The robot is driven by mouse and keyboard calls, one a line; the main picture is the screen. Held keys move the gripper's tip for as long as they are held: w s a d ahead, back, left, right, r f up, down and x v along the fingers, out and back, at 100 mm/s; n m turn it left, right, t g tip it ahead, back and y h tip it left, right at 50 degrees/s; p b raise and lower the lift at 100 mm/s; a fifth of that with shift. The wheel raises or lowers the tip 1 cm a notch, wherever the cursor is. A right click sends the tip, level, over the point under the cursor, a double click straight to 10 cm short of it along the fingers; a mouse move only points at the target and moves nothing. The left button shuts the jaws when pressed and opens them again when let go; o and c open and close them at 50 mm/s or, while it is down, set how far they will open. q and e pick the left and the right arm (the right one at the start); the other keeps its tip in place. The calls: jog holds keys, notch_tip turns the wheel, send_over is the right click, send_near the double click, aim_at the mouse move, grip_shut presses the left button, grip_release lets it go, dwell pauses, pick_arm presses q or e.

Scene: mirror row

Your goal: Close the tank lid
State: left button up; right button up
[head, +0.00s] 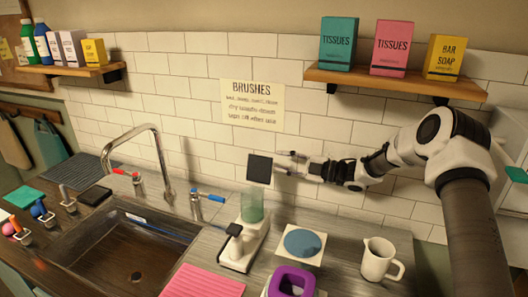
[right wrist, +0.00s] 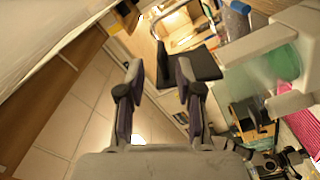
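The tank (head: 252,206) is a translucent green container on a white appliance (head: 244,243) right of the sink. Its dark square lid (head: 260,169) stands up, open, above the tank. In the right wrist view the tank (right wrist: 268,66) is at upper right, and the dark lid (right wrist: 205,64) is just beyond the fingertips. My right gripper (head: 286,163) is just right of the lid. Its fingers (right wrist: 158,85) are spread, with nothing held between them. I cannot tell whether a finger touches the lid. My left gripper is not in view.
A sink (head: 128,255) with a tall faucet (head: 162,160) lies left. A white mug (head: 379,260), a blue disc (head: 302,242) on a pale base, a purple item (head: 291,281) and a pink mat (head: 203,282) are near the appliance. A box shelf (head: 395,82) hangs above my right arm.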

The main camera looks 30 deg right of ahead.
aim_at(264, 157)
jog(key=x, duration=0.3)
jog(key=p+x, duration=0.1)
jog(key=x, duration=0.2)
jog(key=shift+w+f, duration=0.2)
jog(key=shift+w, duration=0.15)
jog(key=shift+s+a+r, duration=0.15)
jog(key=shift+s+r, duration=0.05)
grip_shut()
jog(key=shift+r+n+b, duration=0.2)
jog(key=shift+n+b, duration=0.1)
